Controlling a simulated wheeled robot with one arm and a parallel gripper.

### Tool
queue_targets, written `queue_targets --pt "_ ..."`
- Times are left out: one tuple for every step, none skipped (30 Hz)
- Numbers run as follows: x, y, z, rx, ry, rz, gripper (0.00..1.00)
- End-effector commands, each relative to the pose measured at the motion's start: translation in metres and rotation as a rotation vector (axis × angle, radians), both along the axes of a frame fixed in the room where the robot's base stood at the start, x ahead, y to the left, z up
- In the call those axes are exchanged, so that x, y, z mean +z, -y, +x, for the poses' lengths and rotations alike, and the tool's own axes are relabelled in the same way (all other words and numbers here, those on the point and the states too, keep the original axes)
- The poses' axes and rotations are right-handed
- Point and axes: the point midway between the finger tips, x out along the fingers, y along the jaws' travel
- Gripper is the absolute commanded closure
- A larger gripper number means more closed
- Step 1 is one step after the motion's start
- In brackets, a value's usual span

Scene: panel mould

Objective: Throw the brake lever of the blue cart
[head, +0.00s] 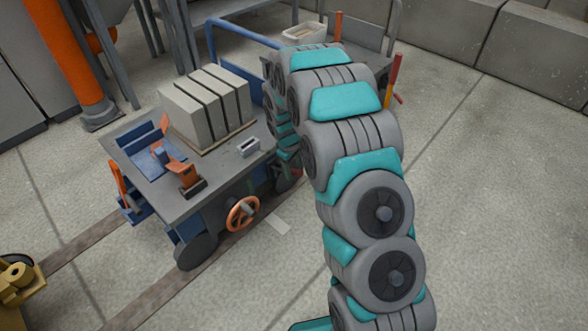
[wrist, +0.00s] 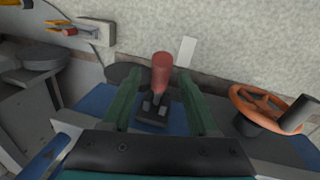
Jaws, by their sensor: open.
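The blue cart (head: 215,195) stands left of my arm in the head view, with a grey deck and a blue push bar. In the wrist view a lever with a red grip (wrist: 162,68) rises from a dark base (wrist: 152,113) on the cart's blue side. My gripper (wrist: 158,78) is open, with one green finger on each side of the lever. The lever stands between the fingers; I cannot tell whether either touches it. In the head view my arm hides the gripper and most of the lever area.
Grey blocks (head: 207,106) and a small clamp (head: 190,178) sit on the deck. An orange handwheel (head: 242,213) juts from the cart's side, right of the gripper in the wrist view (wrist: 265,108). A second cart with a pale tub (head: 303,34) stands behind. Floor at right is clear.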

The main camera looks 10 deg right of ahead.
Motion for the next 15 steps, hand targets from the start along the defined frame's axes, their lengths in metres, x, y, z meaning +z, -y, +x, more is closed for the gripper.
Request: queue_targets --pt "-0.0056 0.0008 -0.0002 0.000 -0.003 0.000 0.41" --pt "-0.0079 0.0011 -0.0001 -0.001 -0.004 0.000 0.41" --pt "-0.0100 0.0013 -0.0001 -0.001 -0.004 0.000 0.41" --pt "-0.0109 0.0015 0.0001 -0.001 -0.004 0.000 0.41" --pt "-0.0114 0.0015 0.0002 -0.001 -0.004 0.000 0.41" --pt "-0.0116 0.0015 0.0003 -0.001 -0.004 0.000 0.41" --pt "-0.0115 0.0015 0.0003 0.000 -0.003 0.000 0.41" --pt "-0.0112 0.0014 0.0004 0.000 -0.002 -0.001 0.41" --pt "-0.0111 0.0015 0.0004 0.000 -0.002 -0.001 0.41" --pt "-0.0110 0.0014 0.0005 0.000 -0.002 -0.001 0.41" --pt "-0.0110 0.0014 0.0004 0.000 -0.002 -0.001 0.42" --pt "-0.0109 0.0014 0.0005 0.000 -0.002 -0.001 0.46" --pt "-0.0109 0.0014 0.0005 0.000 -0.002 -0.001 0.49" --pt "-0.0109 0.0013 0.0004 0.000 -0.002 -0.001 0.53" --pt "-0.0109 0.0013 0.0004 0.000 -0.002 -0.001 0.57"
